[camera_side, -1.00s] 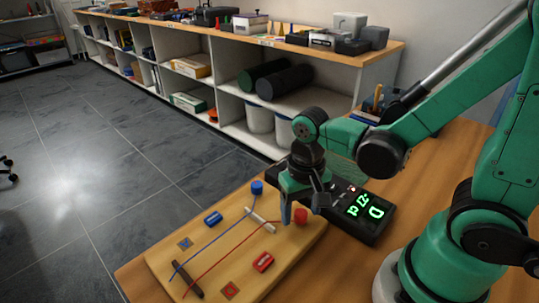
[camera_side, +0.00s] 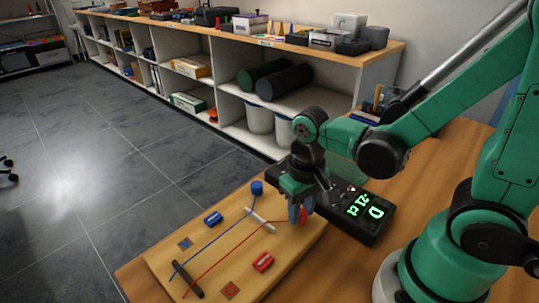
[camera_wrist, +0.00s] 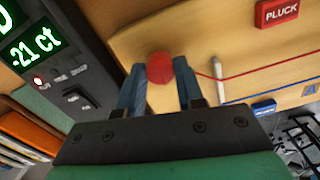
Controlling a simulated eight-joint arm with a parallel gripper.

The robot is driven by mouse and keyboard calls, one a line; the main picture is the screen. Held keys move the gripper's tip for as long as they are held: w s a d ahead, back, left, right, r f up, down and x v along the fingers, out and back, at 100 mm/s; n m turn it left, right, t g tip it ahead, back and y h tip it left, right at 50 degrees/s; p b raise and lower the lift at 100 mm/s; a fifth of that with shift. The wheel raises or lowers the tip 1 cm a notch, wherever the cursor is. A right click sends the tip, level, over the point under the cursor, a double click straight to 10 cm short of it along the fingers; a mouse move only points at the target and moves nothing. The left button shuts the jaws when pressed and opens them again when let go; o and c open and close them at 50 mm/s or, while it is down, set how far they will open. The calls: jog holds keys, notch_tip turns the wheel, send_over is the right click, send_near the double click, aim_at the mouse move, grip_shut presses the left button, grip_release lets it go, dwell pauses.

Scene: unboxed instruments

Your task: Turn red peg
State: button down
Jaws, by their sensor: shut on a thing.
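The red peg (camera_wrist: 160,68) stands near one end of the wooden board (camera_wrist: 128,42), with a red string running from it. In the wrist view it sits between the two blue fingers of my gripper (camera_wrist: 160,82), which is shut on it. In the side view my gripper (camera_side: 297,213) points down over the board and its fingers hide most of the red peg (camera_side: 304,215). The tuner box (camera_side: 372,224) beside the board has a green display; in the wrist view it (camera_wrist: 85,75) shows -21 ct.
A blue peg (camera_side: 257,187) with a blue string stands left of my gripper. A white bar (camera_side: 260,220) and a dark bar (camera_side: 187,280) lie under the strings. A red PLUCK block (camera_wrist: 276,12) and a blue block (camera_side: 213,218) sit on the board. Shelves (camera_side: 225,85) stand behind.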

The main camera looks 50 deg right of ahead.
aim_at(301, 213)
jog(key=n, duration=0.4)
jog(key=shift+n, duration=1.9)
jog(key=c, duration=0.5)
grip_release()
jog(key=shift+c, duration=0.2)
jog(key=shift+r, duration=2.8)
